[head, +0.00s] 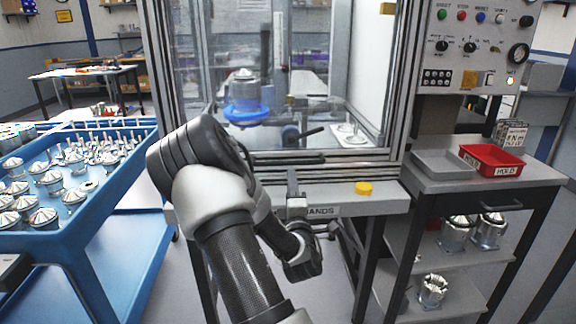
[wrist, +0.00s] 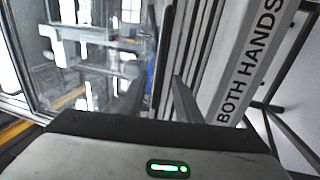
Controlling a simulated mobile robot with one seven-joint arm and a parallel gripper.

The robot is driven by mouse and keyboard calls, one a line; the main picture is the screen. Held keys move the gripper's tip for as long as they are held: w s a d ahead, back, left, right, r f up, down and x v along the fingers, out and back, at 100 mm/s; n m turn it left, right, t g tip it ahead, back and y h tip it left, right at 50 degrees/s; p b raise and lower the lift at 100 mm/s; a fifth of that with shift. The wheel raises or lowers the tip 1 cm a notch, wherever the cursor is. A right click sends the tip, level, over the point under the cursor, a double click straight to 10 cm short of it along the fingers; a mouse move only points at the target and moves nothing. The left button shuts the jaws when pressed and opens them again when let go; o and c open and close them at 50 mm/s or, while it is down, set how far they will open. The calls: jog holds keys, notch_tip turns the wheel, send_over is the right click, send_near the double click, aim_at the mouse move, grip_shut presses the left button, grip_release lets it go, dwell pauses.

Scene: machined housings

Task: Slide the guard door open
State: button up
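The guard door (head: 310,75) is a large clear panel in a metal frame on the front of the machine. It appears closed across the opening. A dark horizontal bar (head: 285,160), possibly its handle, runs along its lower edge. My gripper (head: 292,176) is just in front of the lower edge, above the front ledge. In the wrist view its two fingers (wrist: 160,88) are apart, with the glazed panel (wrist: 75,60) to the left. A dark strip shows between the fingertips; I cannot tell whether they touch it. A metal housing (head: 241,80) sits on a blue fixture (head: 245,114) behind the panel.
The front ledge (head: 385,200) has a yellow button (head: 363,188) and a label reading "BOTH HANDS" (wrist: 250,60). A blue cart (head: 125,190) with several housings stands left. A bench (head: 480,180) with grey (head: 441,164) and red (head: 490,160) trays stands right.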

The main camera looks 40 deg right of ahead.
aim_at(289, 163)
jog(key=x, duration=1)
jog(key=shift+b, duration=0.35)
grip_shut()
